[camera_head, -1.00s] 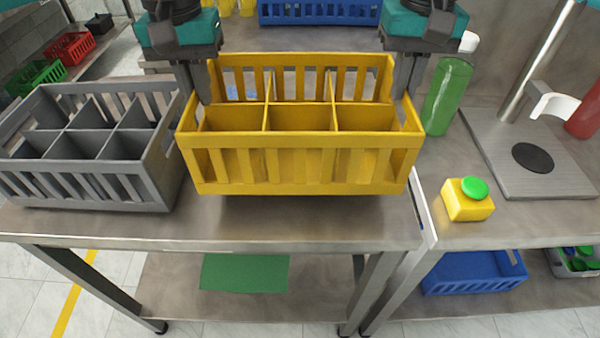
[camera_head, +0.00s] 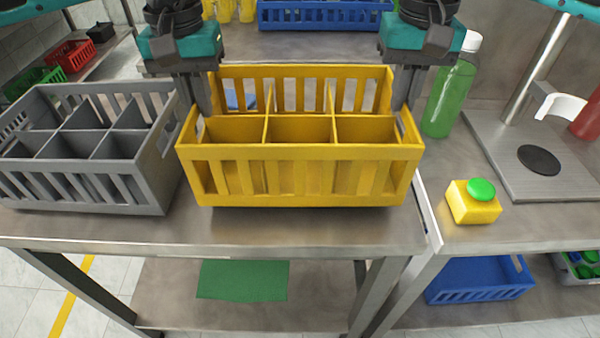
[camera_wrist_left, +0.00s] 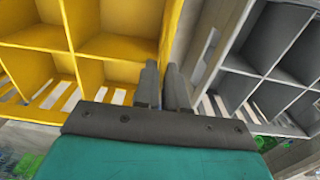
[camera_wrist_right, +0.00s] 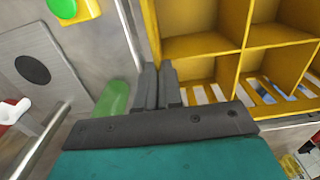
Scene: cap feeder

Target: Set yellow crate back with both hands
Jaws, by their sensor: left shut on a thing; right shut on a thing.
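The yellow crate (camera_head: 300,152), with several empty compartments and slatted sides, is upright in the middle of the head view, over the front table. Its underside is close to the tabletop; I cannot tell for sure if it touches. My left gripper (camera_head: 200,108) is shut on its left end wall, and my right gripper (camera_head: 408,98) is shut on its right end wall. The left wrist view shows the left fingers (camera_wrist_left: 163,80) at the crate's wall (camera_wrist_left: 117,47). The right wrist view shows the right fingers (camera_wrist_right: 160,82) at the opposite wall (camera_wrist_right: 203,44).
A grey crate (camera_head: 90,160) stands close on the left. On the right are a green bottle (camera_head: 448,100), a yellow box with green button (camera_head: 473,205) and a metal stand (camera_head: 540,180). A blue crate (camera_head: 325,14) is behind. Bare tabletop lies in front.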

